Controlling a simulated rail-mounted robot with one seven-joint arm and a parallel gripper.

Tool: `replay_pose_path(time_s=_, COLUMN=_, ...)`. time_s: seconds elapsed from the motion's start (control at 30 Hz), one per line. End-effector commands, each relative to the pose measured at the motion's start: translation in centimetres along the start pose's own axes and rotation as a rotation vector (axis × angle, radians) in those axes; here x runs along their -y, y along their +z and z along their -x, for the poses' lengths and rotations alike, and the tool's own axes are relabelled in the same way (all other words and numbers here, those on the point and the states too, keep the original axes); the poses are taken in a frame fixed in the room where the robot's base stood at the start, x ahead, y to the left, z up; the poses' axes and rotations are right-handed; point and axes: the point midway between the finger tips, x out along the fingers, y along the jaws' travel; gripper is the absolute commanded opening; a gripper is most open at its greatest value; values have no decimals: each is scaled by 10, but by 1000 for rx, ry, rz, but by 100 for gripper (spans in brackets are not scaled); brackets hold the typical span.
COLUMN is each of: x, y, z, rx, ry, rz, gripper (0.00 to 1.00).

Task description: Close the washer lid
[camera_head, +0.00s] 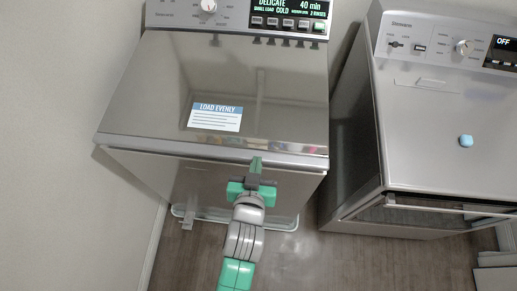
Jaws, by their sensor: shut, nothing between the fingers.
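The washer (215,185) is the grey machine on the left. Its shiny lid (160,95) lies down over the top, and no tub opening shows. A narrow seam runs along the lid's front edge; I cannot tell whether the lid is fully seated. A blue and white "LOAD EVENLY" label lies on the lid. My gripper (256,163) is shut and empty, with its green fingertips overlapping the front edge of the washer top in the picture, right of the middle. I cannot tell whether they touch it.
The washer's control panel (180,10) is at the back. A second grey appliance (430,110) stands to the right across a narrow gap, with a small blue object (466,141) on top. A plain wall (60,110) is on the left. Wooden floor (300,255) shows in front.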

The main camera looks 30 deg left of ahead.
Motion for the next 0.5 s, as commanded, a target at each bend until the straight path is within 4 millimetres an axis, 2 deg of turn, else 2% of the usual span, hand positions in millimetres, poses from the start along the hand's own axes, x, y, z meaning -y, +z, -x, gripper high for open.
replay_pose_path(time_s=0.03, x=1, y=18, z=-1, rx=47, ry=-3, rz=-1, gripper=0)
replay_pose_path(time_s=0.07, x=1, y=14, z=0, rx=45, ry=-3, rz=-1, gripper=0)
replay_pose_path(time_s=0.17, x=0, y=-10, z=9, rx=33, ry=-1, rz=-1, gripper=0)
replay_pose_path(time_s=0.27, x=-1, y=-43, z=19, rx=13, ry=1, rz=-1, gripper=0)
replay_pose_path(time_s=0.33, x=-1, y=-28, z=37, rx=13, ry=2, rz=-2, gripper=0)
replay_pose_path(time_s=0.5, x=0, y=-25, z=80, rx=8, ry=1, rz=-1, gripper=0)
